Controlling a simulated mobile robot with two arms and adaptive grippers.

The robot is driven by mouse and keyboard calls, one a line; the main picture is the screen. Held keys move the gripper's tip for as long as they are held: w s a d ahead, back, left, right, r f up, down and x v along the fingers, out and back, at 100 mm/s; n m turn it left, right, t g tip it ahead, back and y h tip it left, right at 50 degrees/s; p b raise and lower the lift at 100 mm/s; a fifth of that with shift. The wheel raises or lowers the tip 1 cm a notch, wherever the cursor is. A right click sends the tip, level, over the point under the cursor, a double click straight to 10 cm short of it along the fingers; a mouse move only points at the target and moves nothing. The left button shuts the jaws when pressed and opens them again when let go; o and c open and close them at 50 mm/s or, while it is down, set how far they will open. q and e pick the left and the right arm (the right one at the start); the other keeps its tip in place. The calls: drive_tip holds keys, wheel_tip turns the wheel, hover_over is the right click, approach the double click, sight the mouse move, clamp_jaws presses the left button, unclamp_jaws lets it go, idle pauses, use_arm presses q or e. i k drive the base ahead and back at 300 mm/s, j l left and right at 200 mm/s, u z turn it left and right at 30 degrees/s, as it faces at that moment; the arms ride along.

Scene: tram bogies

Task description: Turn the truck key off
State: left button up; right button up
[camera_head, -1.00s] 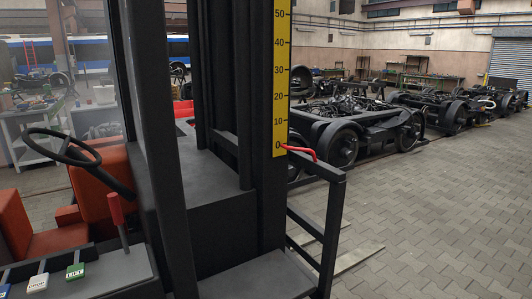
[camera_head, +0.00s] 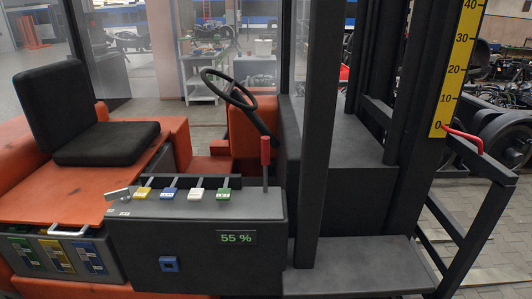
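The orange truck (camera_head: 60,187) with its grey control console (camera_head: 200,231) fills the left and middle of the head view. A small light-grey piece (camera_head: 118,193) sticks up at the console's left top corner; it may be the key, but it is too small to tell. Small white labels (camera_head: 118,212) lie just below it. A green display (camera_head: 236,238) on the console's front reads 55 %. Neither of my grippers is in view.
Several levers with yellow, blue, white and green tags (camera_head: 223,194) line the console top, beside a red-handled lever (camera_head: 265,152). A black seat (camera_head: 106,142) and steering wheel (camera_head: 229,90) stand behind. The dark mast (camera_head: 325,130) and side rail (camera_head: 470,232) are at the right.

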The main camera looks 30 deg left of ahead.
sight(124, 194)
drive_tip(key=j+u, duration=0.1)
drive_tip(key=u, duration=1.9)
